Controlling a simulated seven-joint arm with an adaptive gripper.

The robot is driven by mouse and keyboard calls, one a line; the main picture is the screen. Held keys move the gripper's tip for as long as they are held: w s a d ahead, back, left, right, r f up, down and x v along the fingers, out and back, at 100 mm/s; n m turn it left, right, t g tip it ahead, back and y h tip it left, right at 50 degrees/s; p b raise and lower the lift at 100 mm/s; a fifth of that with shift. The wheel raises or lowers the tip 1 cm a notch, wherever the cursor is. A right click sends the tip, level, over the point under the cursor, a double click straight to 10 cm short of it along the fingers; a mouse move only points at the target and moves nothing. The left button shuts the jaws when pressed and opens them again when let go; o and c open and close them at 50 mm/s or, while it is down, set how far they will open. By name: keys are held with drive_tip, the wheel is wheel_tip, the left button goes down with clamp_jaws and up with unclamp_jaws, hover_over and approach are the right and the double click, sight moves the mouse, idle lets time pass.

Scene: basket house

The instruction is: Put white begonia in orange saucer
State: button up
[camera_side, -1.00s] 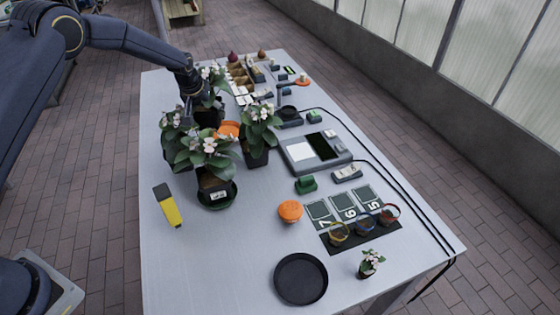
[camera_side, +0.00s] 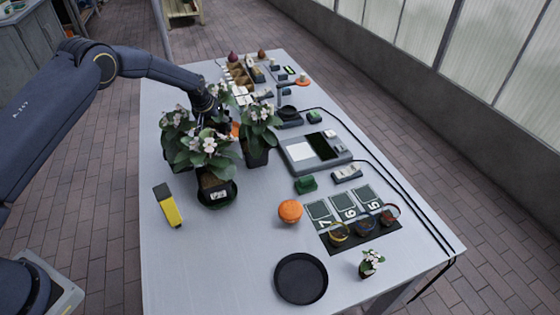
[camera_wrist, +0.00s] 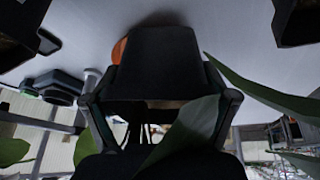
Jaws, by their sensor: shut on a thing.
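My gripper (camera_side: 208,104) is at the back of the plant group, partly hidden by leaves and blossoms. It is shut on a dark pot (camera_wrist: 160,62), which fills the middle of the wrist view between the two fingers. This pot belongs to a potted plant with pale blossoms (camera_side: 217,90), which I take as the white begonia; in the side view its pot is hidden. The orange saucer (camera_side: 235,130) shows as a small strip behind the front plants, and as an orange edge (camera_wrist: 118,50) beside the held pot. I cannot tell if pot and saucer touch.
A scale (camera_side: 315,150), an orange round object (camera_side: 290,211) and an empty black saucer (camera_side: 301,278) are further off.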

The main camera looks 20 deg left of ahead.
drive_tip(key=shift+f, duration=0.1)
drive_tip(key=o, duration=1.5)
drive_tip(key=shift+c, duration=0.2)
